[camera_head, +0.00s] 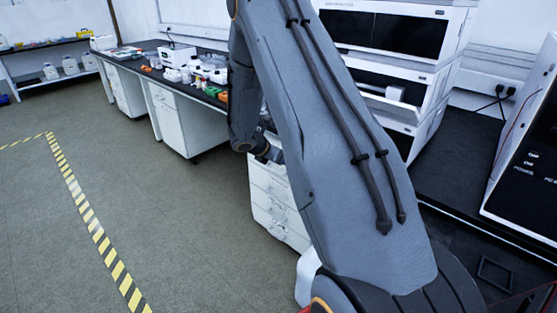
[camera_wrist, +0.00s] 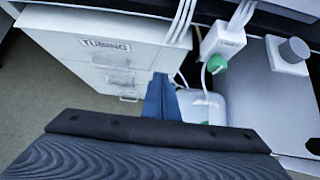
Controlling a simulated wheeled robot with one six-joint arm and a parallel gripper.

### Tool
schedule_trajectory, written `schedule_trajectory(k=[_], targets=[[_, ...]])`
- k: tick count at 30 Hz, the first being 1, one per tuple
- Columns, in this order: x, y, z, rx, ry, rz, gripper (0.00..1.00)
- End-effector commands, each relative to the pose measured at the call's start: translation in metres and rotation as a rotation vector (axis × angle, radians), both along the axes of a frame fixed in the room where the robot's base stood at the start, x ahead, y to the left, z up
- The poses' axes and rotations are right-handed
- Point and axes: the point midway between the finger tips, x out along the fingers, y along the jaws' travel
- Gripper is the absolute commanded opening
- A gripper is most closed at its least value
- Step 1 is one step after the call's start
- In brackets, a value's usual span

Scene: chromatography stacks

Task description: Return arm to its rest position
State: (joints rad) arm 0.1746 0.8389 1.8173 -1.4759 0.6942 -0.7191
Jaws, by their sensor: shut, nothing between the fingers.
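My grey arm fills the middle of the head view, its upper link bent and its forearm hanging down toward the drawers. In the wrist view, my gripper (camera_wrist: 162,98) shows as blue fingers, shut with nothing between them. I cannot tell how far the fingers are from these things. In the head view, the wrist end is partly behind my own arm, and the fingertips are not clear.
A white drawer cabinet (camera_head: 279,204) stands close to my wrist. Stacked chromatography instruments (camera_head: 385,35) are behind my arm, and another instrument (camera_head: 526,170) is on the right. A dark bench (camera_head: 138,61) carries glassware and bottles. The floor (camera_head: 150,215) at left is clear, with a striped tape line (camera_head: 83,209).

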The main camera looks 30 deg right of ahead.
Motion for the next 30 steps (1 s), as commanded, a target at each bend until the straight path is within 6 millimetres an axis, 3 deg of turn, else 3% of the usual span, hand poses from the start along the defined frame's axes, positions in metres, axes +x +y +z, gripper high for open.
schedule_trajectory(k=[7,11,17,30], targets=[[-0.002,0.003,0.004,0.004,-0.005,-0.008,0.0],[-0.019,0.016,0.016,0.055,-0.048,-0.098,0.0],[-0.087,0.071,0.053,0.238,-0.199,-0.447,0.0],[-0.254,0.222,0.11,0.62,-0.487,-1.38,0.0]])
